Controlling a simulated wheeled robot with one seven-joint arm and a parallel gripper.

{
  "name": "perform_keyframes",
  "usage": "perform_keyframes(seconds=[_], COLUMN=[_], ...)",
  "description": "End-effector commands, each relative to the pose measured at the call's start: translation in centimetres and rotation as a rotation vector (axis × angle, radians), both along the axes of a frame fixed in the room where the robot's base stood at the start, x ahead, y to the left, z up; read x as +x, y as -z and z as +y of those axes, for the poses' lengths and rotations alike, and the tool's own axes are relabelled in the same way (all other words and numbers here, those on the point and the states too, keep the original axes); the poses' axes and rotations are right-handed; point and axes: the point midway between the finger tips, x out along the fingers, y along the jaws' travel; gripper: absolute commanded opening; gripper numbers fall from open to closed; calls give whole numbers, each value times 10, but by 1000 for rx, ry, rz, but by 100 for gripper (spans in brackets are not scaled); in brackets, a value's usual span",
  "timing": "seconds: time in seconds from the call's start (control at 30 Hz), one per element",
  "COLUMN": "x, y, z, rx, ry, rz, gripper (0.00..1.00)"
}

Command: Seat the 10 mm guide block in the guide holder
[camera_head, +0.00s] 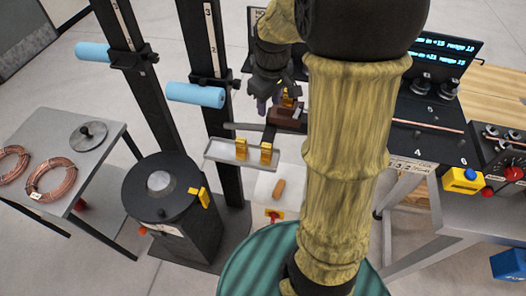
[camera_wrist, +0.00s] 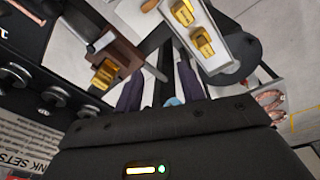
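My gripper (camera_head: 266,103) hangs just left of a brown guide holder (camera_head: 285,116). In the wrist view its two dark purple fingers (camera_wrist: 160,78) are apart, with no block between them. The holder (camera_wrist: 124,57) shows to the left of the fingers there. A gold block (camera_wrist: 104,74) is at the holder's near end; I cannot tell if it is fully seated. Part of that gold block (camera_head: 291,98) shows beside my gripper in the head view. Two more gold blocks (camera_head: 241,149) (camera_head: 266,153) stand on a grey tray (camera_head: 222,155). Size marks are not readable.
Two dark posts carry light-blue rollers (camera_head: 195,94). A black drum (camera_head: 165,205) with a yellow handle stands at lower left. A side table (camera_head: 88,158) holds copper coils. A black panel with knobs (camera_head: 428,125) is at right. My arm covers the centre-right.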

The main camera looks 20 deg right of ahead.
Motion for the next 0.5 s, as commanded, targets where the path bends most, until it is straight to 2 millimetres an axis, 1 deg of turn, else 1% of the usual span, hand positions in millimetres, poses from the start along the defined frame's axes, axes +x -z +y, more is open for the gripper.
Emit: perform_keyframes(seconds=[0.03, 0.1, 0.17, 0.2, 0.3, 0.4, 0.5], x=[-16, -36, -54, -66, -93, -109, -115], y=[8, 19, 28, 34, 46, 53, 55], z=[12, 25, 36, 42, 53, 59, 61], rx=[9, 23, 38, 48, 74, 93, 100], ry=[53, 141, 215, 264, 368, 434, 461], rz=[-12, -36, -55, -66, -93, -109, -114], gripper=[40, 40, 40, 40, 40, 40, 40])
